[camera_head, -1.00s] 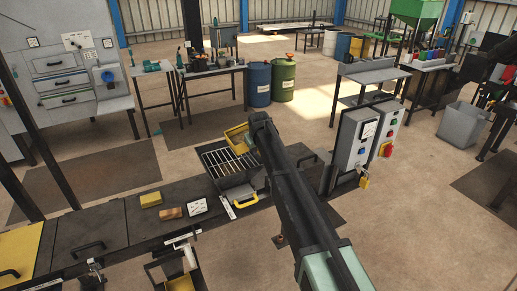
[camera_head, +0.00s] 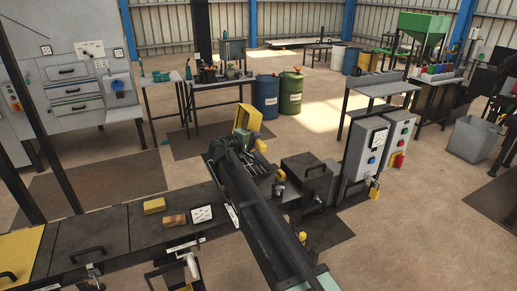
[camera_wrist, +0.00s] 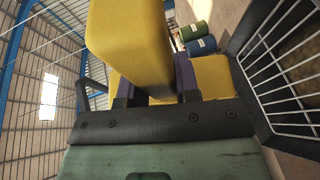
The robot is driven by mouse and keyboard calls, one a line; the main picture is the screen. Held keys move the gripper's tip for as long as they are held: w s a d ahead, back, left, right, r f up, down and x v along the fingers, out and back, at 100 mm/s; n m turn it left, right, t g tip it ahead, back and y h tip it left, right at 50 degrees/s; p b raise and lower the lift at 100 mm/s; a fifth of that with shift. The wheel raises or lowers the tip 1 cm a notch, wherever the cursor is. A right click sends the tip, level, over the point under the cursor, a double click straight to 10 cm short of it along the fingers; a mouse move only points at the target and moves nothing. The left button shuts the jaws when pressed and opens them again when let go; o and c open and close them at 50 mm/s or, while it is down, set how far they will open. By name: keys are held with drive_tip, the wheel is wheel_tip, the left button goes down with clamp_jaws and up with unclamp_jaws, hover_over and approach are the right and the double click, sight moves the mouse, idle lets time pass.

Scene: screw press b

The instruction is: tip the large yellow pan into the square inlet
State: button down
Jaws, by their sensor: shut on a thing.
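The large yellow pan (camera_head: 248,118) is held up steeply tilted, beyond the end of my arm. In the wrist view a thick yellow part of it (camera_wrist: 130,45) passes between the two dark fingers of my gripper (camera_wrist: 155,82). More yellow surface (camera_wrist: 215,75) shows behind the fingers. My gripper (camera_head: 236,139) is shut on the pan. A barred grate (camera_head: 258,167) over the inlet lies just below the pan, mostly hidden by my arm. White bars of the grate (camera_wrist: 285,60) also show at the right of the wrist view. The pan's contents cannot be seen.
A dark box with a handle (camera_head: 305,170) stands right of the grate, and grey control boxes (camera_head: 368,147) stand farther right. A yellow block (camera_head: 154,205) and a brown block (camera_head: 174,220) lie on the dark bench top. Blue (camera_head: 265,95) and green (camera_head: 291,92) drums stand behind.

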drive_tip(key=shift+s+a+n+t+h+b, duration=0.35)
drive_tip(key=shift+a+h+b, duration=0.25)
drive_tip(key=shift+b, duration=0.2)
drive_tip(key=shift+s+a+r+n+t+h+b, duration=0.3)
drive_tip(key=shift+a+t+h+b, duration=0.3)
drive_tip(key=shift+b, duration=0.4)
drive_tip(key=shift+s+a+r+n+t+h+b, duration=0.15)
drive_tip(key=shift+a+n+t+h+b, duration=0.2)
drive_tip(key=shift+t+b, duration=0.5)
